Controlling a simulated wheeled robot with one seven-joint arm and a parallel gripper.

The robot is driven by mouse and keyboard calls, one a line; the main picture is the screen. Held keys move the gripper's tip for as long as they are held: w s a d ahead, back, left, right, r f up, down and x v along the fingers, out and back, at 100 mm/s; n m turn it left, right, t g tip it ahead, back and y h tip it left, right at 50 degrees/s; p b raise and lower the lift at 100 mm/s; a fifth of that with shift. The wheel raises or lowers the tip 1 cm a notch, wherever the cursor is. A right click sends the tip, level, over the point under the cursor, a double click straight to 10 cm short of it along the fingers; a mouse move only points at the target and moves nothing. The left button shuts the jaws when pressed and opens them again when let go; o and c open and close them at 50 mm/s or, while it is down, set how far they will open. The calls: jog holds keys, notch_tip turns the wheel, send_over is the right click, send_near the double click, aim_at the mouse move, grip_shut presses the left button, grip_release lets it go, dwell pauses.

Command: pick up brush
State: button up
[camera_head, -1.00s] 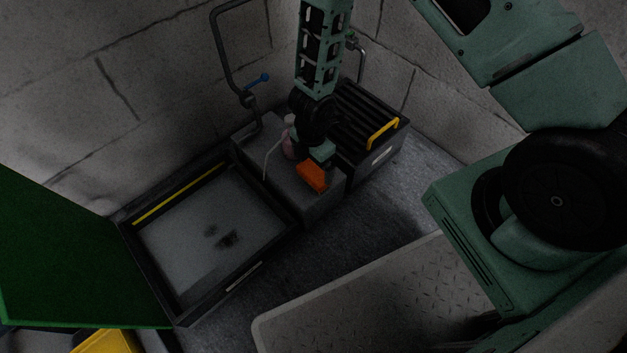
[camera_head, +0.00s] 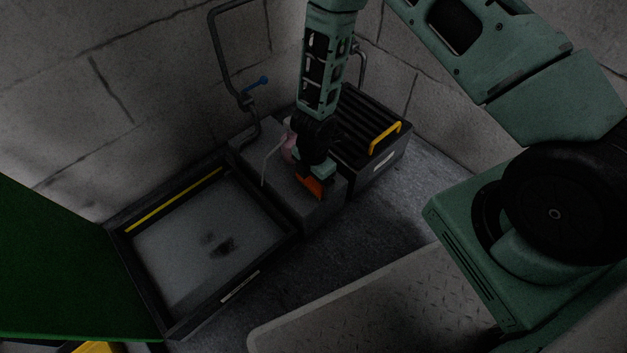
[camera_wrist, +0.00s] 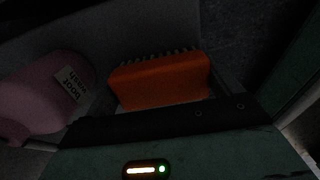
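The brush is an orange block with pale bristles (camera_wrist: 160,82), lying on a grey ledge (camera_head: 318,212). In the head view the brush (camera_head: 311,187) is partly hidden by my gripper (camera_head: 316,178), which is right down at it. In the wrist view the brush lies just beyond the gripper body, bristle row on its far side. Thin grey finger edges of my gripper (camera_wrist: 165,95) show near both ends of the brush, so it looks open around it. Whether the fingers touch the brush cannot be seen.
A pink bottle labelled "boot wash" (camera_wrist: 45,95) stands close left of the brush. A shallow tray (camera_head: 160,318) is to the left. A pipe with a blue lever (camera_head: 256,82) runs along the wall.

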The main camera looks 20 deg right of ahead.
jog(key=shift+r+p, duration=3.15)
jog(key=shift+r, duration=1.9)
jog(key=shift+c, duration=0.5)
